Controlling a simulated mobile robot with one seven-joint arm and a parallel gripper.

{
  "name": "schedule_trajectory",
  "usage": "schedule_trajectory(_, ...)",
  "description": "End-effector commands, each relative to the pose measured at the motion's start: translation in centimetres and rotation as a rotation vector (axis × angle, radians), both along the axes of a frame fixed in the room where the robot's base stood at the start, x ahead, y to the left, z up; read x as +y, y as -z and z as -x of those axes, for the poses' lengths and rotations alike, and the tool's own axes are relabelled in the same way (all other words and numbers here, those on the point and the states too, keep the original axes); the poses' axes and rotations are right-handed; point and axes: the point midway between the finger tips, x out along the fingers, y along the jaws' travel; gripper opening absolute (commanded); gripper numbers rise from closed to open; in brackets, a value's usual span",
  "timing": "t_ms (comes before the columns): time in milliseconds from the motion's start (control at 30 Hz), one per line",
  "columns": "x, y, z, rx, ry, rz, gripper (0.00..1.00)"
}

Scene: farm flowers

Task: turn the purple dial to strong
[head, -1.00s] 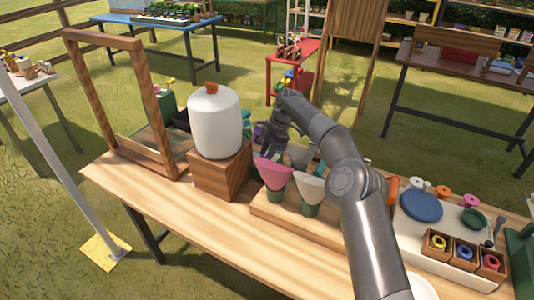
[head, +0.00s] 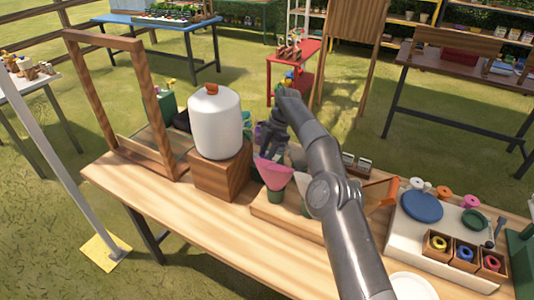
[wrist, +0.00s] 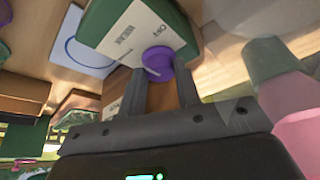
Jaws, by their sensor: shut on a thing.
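The purple dial (wrist: 158,61) sits on the white face of a green-edged box (wrist: 150,28) in the wrist view. A pale mark shows on the dial's lower left. Printed words stand around it; one at the right looks like OFF, and the others are too blurred to read surely. My gripper (wrist: 158,75) has one finger on each side of the dial and is shut on it. In the head view my gripper (head: 270,150) reaches down behind the pink cone, and the dial is not clearly visible there.
A pink cone in a green pot (head: 274,174) stands close to my gripper, and pink and green shapes show at the wrist view's right. A white jar (head: 214,122) stands on a wooden block left of my gripper. A white tray board (head: 405,235) lies at right.

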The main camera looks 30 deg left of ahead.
Motion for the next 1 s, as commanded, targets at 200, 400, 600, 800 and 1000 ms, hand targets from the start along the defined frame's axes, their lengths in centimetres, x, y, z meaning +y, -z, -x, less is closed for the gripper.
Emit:
schedule_trajectory(200, -0.02, 0.0, -0.01, 0.0, 0.001, 0.0, 0.34)
schedule_trajectory(400, -0.01, 0.0, -0.02, 0.0, 0.001, 0.0, 0.51)
schedule_trajectory(600, -0.01, -0.01, -0.01, 0.0, 0.001, 0.0, 0.52)
schedule_trajectory(800, -0.03, -0.09, -0.04, -0.002, 0.012, -0.001, 0.52)
schedule_trajectory(1000, -0.17, -0.12, 0.01, -0.001, 0.068, 0.001, 0.52)
